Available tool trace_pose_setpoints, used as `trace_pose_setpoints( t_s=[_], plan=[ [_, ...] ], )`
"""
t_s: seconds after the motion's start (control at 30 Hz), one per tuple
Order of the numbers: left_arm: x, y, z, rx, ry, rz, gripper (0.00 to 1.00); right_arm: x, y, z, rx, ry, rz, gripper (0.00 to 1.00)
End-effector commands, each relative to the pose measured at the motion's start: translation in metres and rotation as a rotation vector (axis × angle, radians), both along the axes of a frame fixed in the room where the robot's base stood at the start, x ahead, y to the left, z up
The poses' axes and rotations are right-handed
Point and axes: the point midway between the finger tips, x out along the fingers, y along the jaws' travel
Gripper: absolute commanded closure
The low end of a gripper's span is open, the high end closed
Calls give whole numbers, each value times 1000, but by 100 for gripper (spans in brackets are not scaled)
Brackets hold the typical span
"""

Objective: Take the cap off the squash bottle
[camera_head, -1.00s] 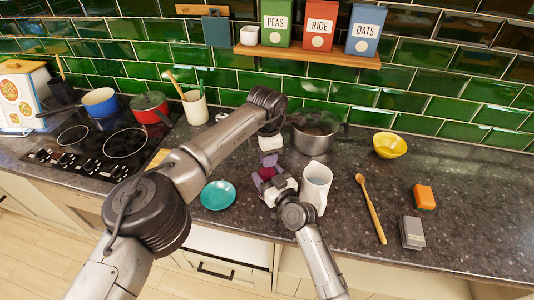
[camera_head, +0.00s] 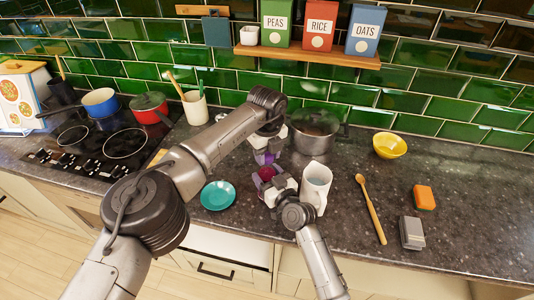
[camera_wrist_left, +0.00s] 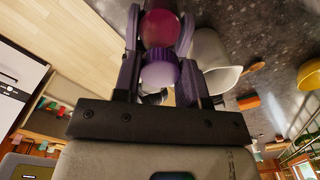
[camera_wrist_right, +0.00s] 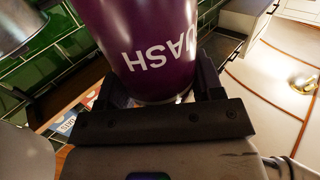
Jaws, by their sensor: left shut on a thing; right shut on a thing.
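The squash bottle (camera_wrist_right: 150,40) is dark purple with white lettering, seen close up and upside down in the right wrist view. My right gripper (camera_head: 272,184) is shut on it, with fingers on both sides. In the head view the bottle's magenta top (camera_head: 267,173) shows between the two grippers. My left gripper (camera_head: 264,158) is just behind and above it. In the left wrist view a pale lilac cap (camera_wrist_left: 158,70) is between its purple fingers, beside the round magenta bottle (camera_wrist_left: 160,28). I cannot tell whether cap and bottle touch.
A white jug (camera_head: 316,183) stands close to the right of the grippers, and a steel pot (camera_head: 316,140) behind. A teal dish (camera_head: 218,195) lies to the left. A wooden spoon (camera_head: 371,208) lies to the right.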

Motion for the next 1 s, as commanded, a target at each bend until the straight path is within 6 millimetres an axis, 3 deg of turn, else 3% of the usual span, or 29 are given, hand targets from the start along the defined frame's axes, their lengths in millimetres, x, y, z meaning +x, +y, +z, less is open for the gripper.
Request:
trace_pose_setpoints(
  t_s=[1.0],
  plan=[
    [0,0,9,1,-1,0,90,0,0,0,-1,1,0,100]
  ],
)
